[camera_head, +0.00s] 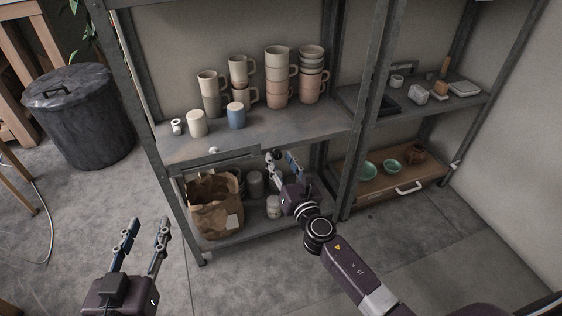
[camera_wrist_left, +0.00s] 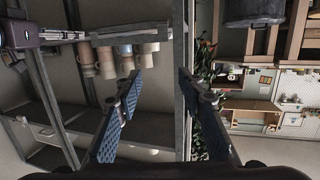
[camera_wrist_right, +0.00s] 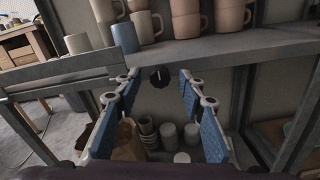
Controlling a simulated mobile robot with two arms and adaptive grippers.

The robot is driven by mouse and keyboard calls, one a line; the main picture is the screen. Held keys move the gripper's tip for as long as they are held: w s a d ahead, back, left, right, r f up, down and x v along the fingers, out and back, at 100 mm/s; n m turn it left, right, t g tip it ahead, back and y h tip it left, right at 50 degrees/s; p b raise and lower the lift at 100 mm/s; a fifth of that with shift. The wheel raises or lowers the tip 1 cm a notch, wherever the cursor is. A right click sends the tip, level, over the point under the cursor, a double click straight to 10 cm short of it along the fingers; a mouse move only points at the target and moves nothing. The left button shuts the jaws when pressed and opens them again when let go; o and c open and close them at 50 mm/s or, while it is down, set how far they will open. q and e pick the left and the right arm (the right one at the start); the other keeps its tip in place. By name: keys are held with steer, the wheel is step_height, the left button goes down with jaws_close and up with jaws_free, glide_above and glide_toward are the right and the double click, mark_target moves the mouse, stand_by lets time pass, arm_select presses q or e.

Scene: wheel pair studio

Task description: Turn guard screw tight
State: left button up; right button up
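A black round knob with a pale line on its face, which looks like the guard screw (camera_wrist_right: 159,77), sits just under the shelf edge in the right wrist view. In the head view it shows as a small dark spot (camera_head: 273,154) by the right fingertips. My right gripper (camera_head: 281,160) is open, its two blue-padded fingers on either side of the knob in its wrist view, with gaps both sides. A grey metal guard bar (camera_head: 222,162) runs along the shelf front, left of the knob. My left gripper (camera_head: 150,222) is open and empty, low at the left, away from the shelf.
Stacked mugs (camera_head: 277,75) and several cups stand on the shelf board (camera_head: 300,131) above. A paper bag (camera_head: 213,205) and jars (camera_head: 254,184) stand on the lower shelf. A shelf upright (camera_head: 361,150) rises right of my right gripper. A bin (camera_head: 80,120) stands at left; floor there is clear.

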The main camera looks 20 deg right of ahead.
jaws_close()
steer(key=m+b, duration=0.1)
steer(key=m, duration=0.3)
steer(key=shift+f, duration=0.1)
steer(key=shift+d+m, duration=0.1)
steer(key=shift+m, duration=2)
arm_select(q)
step_height(320, 180, up, 7)
steer(key=d+t+h, duration=0.1)
steer(key=t, duration=0.3)
arm_select(e)
steer(key=shift+m, duration=0.8)
steer(key=m, duration=0.2)
steer(key=shift+m, duration=0.4)
steer(key=m+p, duration=0.1)
steer(key=m, duration=0.6)
steer(key=shift+f+p, duration=0.1)
steer(key=shift+p, duration=0.3)
arm_select(q)
step_height(320, 180, down, 12)
steer(key=s+a+g+y, duration=0.1)
steer(key=a+g, duration=0.1)
steer(key=g, duration=0.4)
steer(key=shift+s+r+y, duration=0.25)
steer(key=shift+y, duration=0.05)
arm_select(e)
steer(key=shift+m, duration=0.3)
